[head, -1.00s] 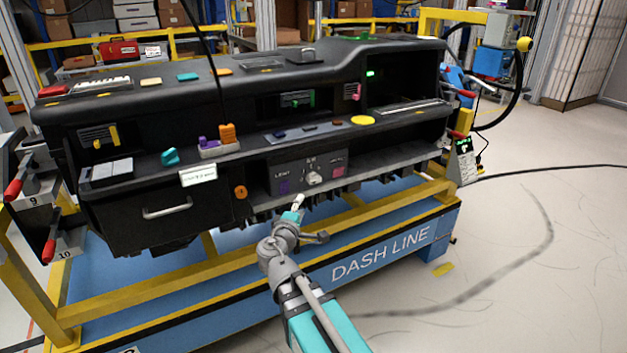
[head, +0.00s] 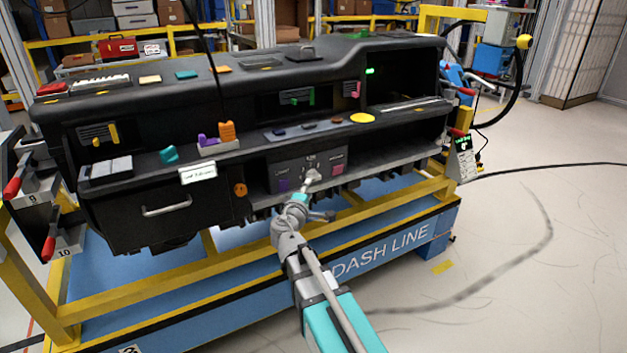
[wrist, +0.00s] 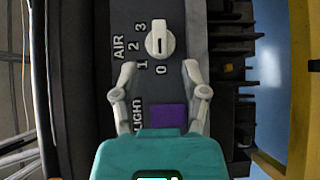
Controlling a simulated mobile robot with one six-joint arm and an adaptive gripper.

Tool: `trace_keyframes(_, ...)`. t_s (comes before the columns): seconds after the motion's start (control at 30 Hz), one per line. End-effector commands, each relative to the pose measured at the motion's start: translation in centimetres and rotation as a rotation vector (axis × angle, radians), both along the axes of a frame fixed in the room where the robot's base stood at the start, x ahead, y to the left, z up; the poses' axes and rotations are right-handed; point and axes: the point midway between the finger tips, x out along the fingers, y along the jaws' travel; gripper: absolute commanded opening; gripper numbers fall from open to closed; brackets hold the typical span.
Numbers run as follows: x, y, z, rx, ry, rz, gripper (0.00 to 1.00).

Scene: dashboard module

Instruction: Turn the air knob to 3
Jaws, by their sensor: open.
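In the head view my gripper (head: 305,190) is in front of the panel (head: 300,162) and partly hides the knob.
A purple block (wrist: 167,117) beside the LIGHT label lies between my fingers, lower in the wrist view. A pink block (head: 338,169) is right of the knob in the head view. A yellow rail (head: 250,260) runs below the dashboard.

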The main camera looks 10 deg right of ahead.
Motion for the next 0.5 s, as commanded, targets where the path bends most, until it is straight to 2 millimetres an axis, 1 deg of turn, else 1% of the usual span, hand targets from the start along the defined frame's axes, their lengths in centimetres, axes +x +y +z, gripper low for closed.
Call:
trace_keyframes(0.03,1.0,-0.4,0.0,0.000,0.000,-0.001,0.57)
trace_keyframes(0.2,3.2,-1.5,0.0,0.000,0.000,-0.001,0.57)
trace_keyframes(0.33,4.5,-2.2,0.0,0.000,0.000,-0.001,0.57)
trace_keyframes(0.5,5.5,-2.7,0.0,0.000,0.000,0.001,0.57)
